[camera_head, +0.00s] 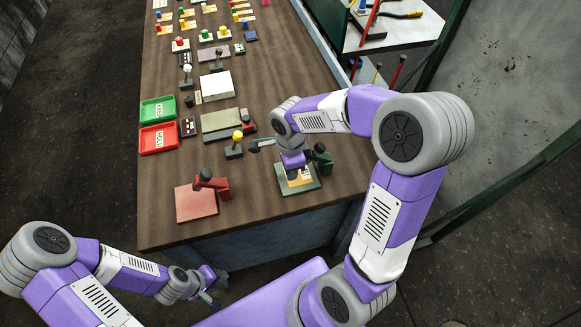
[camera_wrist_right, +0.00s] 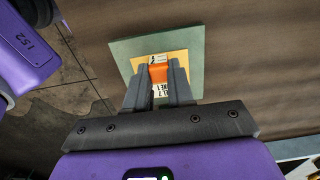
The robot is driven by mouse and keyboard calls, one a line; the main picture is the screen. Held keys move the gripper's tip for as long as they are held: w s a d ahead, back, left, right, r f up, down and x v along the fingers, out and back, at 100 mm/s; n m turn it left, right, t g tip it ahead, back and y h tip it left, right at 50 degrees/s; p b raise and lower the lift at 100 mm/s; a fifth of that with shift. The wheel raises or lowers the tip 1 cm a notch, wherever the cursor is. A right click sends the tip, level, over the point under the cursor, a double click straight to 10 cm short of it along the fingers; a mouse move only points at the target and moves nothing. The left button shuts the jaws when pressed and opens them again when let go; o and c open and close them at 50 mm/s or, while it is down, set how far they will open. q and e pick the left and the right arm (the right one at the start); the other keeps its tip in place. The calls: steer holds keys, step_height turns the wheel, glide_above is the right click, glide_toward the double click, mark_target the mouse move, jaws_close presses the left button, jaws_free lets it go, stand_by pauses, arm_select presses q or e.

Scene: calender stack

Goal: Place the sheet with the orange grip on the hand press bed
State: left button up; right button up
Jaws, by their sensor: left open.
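The pale yellow sheet (camera_wrist_right: 174,57) with the orange grip (camera_wrist_right: 158,73) is over the green hand press bed (camera_wrist_right: 124,58) in the right wrist view. Its printed label is partly covered by my fingers. My right gripper (camera_wrist_right: 159,68) has its fingers against both sides of the orange grip. In the head view, the sheet (camera_head: 301,181) lies on or just above the green bed (camera_head: 311,188), under my right gripper (camera_head: 296,172); I cannot tell if it touches. My left gripper (camera_head: 211,290) is open and empty, off the table's front edge.
A red press plate (camera_head: 195,204) with a lever stands left of the green one. The green press's lever (camera_head: 320,158) is close to my right gripper. Red (camera_head: 158,138) and green (camera_head: 158,111) trays, a yellow-knobbed tool (camera_head: 235,145) and several gripped sheets lie farther back.

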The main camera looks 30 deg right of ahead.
steer(key=o, duration=0.4)
steer(key=shift+o, duration=0.2)
steer(key=shift+r, duration=0.15)
steer(key=shift+r+p, duration=0.35)
steer(key=shift+p, duration=0.05)
step_height(320, 180, up, 11)
steer(key=p, duration=0.2)
steer(key=shift+r+p, duration=0.2)
steer(key=shift+p, duration=0.15)
steer(key=shift+f, duration=0.1)
